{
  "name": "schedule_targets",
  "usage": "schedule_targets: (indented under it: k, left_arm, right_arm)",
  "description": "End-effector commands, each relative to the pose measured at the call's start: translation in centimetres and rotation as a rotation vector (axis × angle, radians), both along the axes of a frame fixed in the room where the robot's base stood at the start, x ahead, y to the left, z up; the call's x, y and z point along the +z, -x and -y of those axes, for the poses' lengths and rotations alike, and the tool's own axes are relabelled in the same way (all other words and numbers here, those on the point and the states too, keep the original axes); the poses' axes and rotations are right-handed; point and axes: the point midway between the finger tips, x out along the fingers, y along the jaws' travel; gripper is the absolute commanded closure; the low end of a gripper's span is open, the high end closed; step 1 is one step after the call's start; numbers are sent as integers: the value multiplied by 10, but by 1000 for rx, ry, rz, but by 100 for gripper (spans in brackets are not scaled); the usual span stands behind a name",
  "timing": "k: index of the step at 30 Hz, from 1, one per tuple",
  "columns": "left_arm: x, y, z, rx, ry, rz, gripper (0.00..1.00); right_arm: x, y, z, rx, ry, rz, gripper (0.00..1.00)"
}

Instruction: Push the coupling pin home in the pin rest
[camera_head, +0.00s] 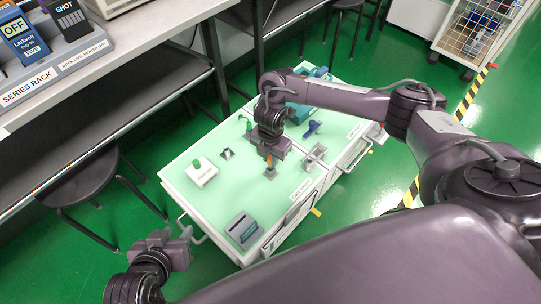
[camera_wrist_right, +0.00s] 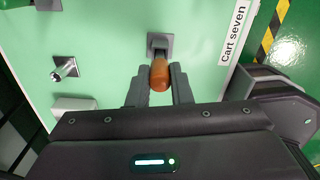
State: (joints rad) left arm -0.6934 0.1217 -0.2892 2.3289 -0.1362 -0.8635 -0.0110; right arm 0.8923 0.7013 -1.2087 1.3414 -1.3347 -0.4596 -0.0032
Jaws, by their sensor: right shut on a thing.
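The coupling pin shows an orange-brown handle (camera_wrist_right: 160,75), which also appears as a small orange spot in the head view (camera_head: 269,160). My right gripper (camera_wrist_right: 159,82) is shut on this handle, one finger on each side. The grey square pin rest (camera_wrist_right: 160,40) stands on the pale green cart top, directly beyond the handle, and in the head view it is below the gripper (camera_head: 270,173). The pin's lower end is at the rest, but how deep it sits is hidden. My left gripper (camera_head: 176,247) hangs empty off the cart's left corner; its opening is unclear.
Cart seven (camera_head: 215,215) carries a white box with a green knob (camera_head: 201,172), a grey block (camera_head: 242,229), a grey open holder (camera_head: 315,156) and blue items. A metal peg in a square base (camera_wrist_right: 65,68) is near the rest. A bench stands at left.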

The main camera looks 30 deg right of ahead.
Motion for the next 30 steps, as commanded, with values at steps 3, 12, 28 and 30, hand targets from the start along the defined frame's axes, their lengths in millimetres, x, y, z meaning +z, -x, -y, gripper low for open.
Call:
schedule_targets:
  k: [3,12,28,30]
  left_arm:
    - [-2,0,0,0,0,0,64]
    - [-7,0,0,0,0,0,64]
    - [-7,0,0,0,0,0,64]
    - [-7,0,0,0,0,0,64]
  right_arm:
    - [-4,0,0,0,0,0,100]
    - [-10,0,0,0,0,-1,100]
    - [-12,0,0,0,0,-1,56]
    - [-12,0,0,0,0,-1,56]
